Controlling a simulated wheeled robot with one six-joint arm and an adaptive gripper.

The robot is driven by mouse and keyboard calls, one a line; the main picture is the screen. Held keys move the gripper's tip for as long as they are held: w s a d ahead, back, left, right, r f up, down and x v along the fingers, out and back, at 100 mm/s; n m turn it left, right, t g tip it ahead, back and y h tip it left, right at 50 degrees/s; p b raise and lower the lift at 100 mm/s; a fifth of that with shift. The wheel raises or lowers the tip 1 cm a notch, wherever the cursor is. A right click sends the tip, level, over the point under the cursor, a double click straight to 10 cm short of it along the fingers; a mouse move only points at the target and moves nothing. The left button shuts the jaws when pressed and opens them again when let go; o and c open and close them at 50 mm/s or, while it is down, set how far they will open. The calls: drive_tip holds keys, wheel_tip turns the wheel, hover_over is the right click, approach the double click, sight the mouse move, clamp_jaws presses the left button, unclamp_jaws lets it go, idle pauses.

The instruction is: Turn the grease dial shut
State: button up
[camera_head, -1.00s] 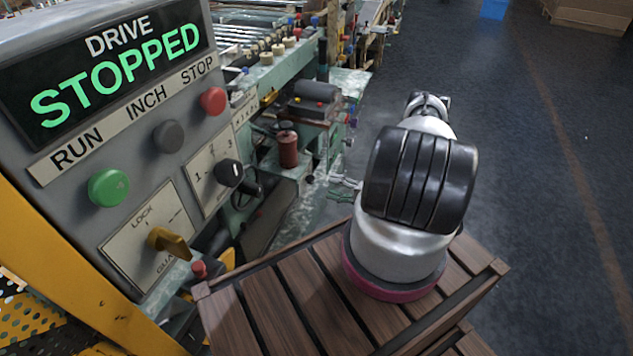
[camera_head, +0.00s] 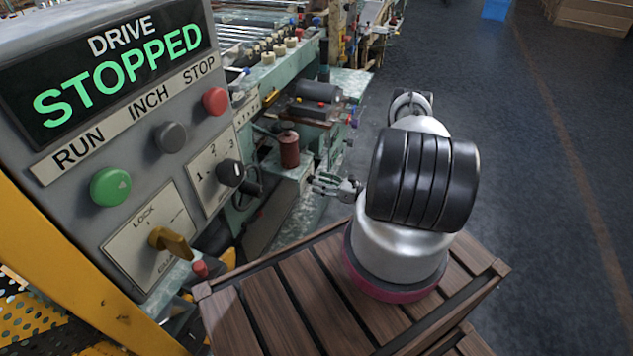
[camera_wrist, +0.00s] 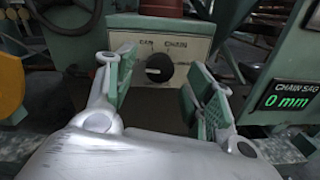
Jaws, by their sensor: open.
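A round black dial (camera_wrist: 159,68) sits on a cream label plate (camera_wrist: 190,50) on a green machine housing in the wrist view. A pale mark shows on the dial's left side. The lettering above it is blurred and seems to read "CHAIN" at right; I cannot read "grease". My gripper (camera_wrist: 164,76) is open and empty, with its green-padded fingers on either side of the dial in the picture. The dial looks still beyond the fingertips, and I see no contact. In the head view my gripper (camera_head: 336,186) is at the machine's side; the dial cannot be made out there.
A display (camera_wrist: 287,93) reads "CHAIN SAG 0 mm" to the right. A drive panel (camera_head: 180,110) reading "STOPPED" fills the left. Open floor (camera_head: 540,190) lies at right.

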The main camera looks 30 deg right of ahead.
drive_tip(key=shift+x, duration=1.2)
drive_tip(key=shift+c, duration=0.4)
drive_tip(key=c, duration=0.9)
drive_tip(key=shift+n, duration=0.4)
drive_tip(key=shift+c, duration=0.2)
drive_tip(key=o, duration=1)
drive_tip(key=v, duration=1.2)
